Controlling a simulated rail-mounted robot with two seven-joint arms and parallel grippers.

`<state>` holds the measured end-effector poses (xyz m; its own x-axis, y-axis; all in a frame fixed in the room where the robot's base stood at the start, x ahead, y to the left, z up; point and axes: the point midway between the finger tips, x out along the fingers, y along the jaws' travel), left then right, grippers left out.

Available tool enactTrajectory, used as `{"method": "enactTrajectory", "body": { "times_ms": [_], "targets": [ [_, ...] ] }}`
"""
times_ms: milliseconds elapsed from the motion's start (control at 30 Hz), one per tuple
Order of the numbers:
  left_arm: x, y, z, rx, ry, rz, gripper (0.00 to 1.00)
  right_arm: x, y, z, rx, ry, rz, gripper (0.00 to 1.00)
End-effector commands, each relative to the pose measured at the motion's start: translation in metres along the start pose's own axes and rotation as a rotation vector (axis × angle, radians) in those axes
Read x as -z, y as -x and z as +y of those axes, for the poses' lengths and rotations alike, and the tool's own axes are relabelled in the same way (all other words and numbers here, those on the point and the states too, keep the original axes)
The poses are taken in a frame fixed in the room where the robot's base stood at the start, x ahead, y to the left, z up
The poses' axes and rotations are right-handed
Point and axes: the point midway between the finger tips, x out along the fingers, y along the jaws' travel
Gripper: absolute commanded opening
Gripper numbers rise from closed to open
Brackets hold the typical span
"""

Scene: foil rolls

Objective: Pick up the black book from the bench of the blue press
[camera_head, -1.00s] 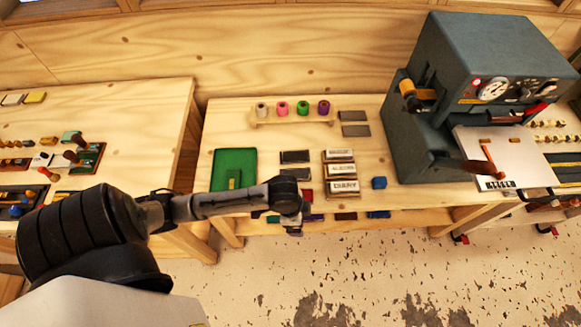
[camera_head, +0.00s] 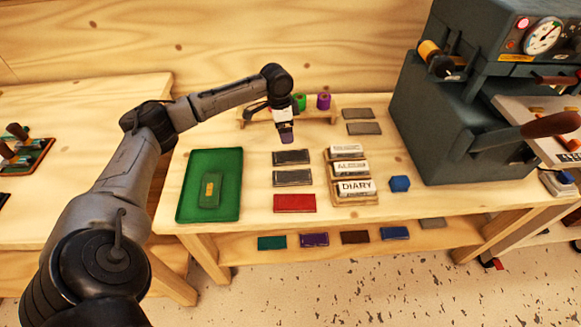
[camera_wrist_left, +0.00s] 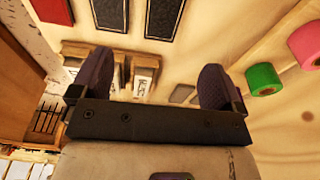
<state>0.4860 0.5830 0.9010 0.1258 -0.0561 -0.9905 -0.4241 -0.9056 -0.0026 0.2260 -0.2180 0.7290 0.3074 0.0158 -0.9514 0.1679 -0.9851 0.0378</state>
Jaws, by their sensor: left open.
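Two flat black rectangles that look like books lie on the bench (camera_head: 255,165), a rear one (camera_head: 291,157) and a front one (camera_head: 292,178). They also show at the top of the left wrist view, one at centre (camera_wrist_left: 165,14) and one left of it (camera_wrist_left: 110,12). My left gripper (camera_head: 287,138) points down just behind the rear black book, above the bench, its jaws apart and empty. In the left wrist view its two fingers (camera_wrist_left: 155,85) are spread wide with nothing between them. The blue-grey press (camera_head: 440,110) stands at the right. My right gripper is not in view.
A red book (camera_head: 294,203) lies in front of the black ones. A green tray (camera_head: 226,160) is at left. Foil rolls (camera_head: 323,101) stand behind my gripper.

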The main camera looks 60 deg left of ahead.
Motion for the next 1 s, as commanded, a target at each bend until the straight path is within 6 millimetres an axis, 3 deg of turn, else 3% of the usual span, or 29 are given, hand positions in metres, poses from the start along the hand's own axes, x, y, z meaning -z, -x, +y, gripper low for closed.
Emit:
{"method": "enactTrajectory", "body": {
  "times_ms": [233,633,1000],
  "targets": [
    [-0.005,-0.009,-0.009,-0.001,0.02,0.012,0.94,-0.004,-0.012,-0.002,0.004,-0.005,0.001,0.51],
    [-0.004,-0.072,-0.009,0.0,0.019,0.012,0.94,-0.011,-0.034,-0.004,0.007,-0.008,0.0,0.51],
    [-0.005,-0.097,-0.008,0.0,0.018,0.012,0.94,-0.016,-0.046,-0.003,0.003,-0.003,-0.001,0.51]
  ]
}}
